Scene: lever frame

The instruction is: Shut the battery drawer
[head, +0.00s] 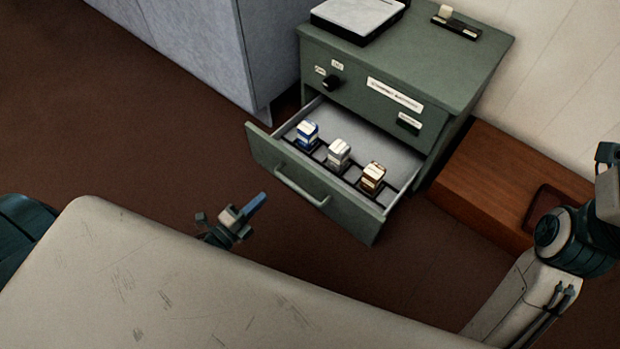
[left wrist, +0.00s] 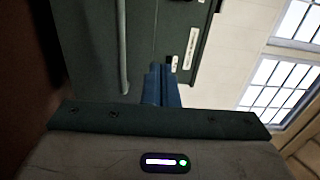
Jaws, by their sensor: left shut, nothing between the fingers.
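The battery drawer (head: 330,213) of the green cabinet (head: 440,57) stands pulled out. Its front has a bar handle (head: 301,186), and a blue, a white-grey and a brown-and-white battery block (head: 373,177) sit in a row inside. My left gripper (head: 256,203) is shut and empty, in front of the drawer and apart from its front panel, to the left of the handle in the head view. In the left wrist view the closed blue fingers (left wrist: 161,86) point toward the cabinet, with the handle (left wrist: 122,45) to their left. My right gripper is out of the picture; only part of its arm shows at the right.
A pale grey cabinet (head: 190,45) stands left of the green one. A low reddish-brown wooden box (head: 485,185) stands at its right. A black-and-white device (head: 357,15) lies on the cabinet top. Brown floor is clear in front of the drawer.

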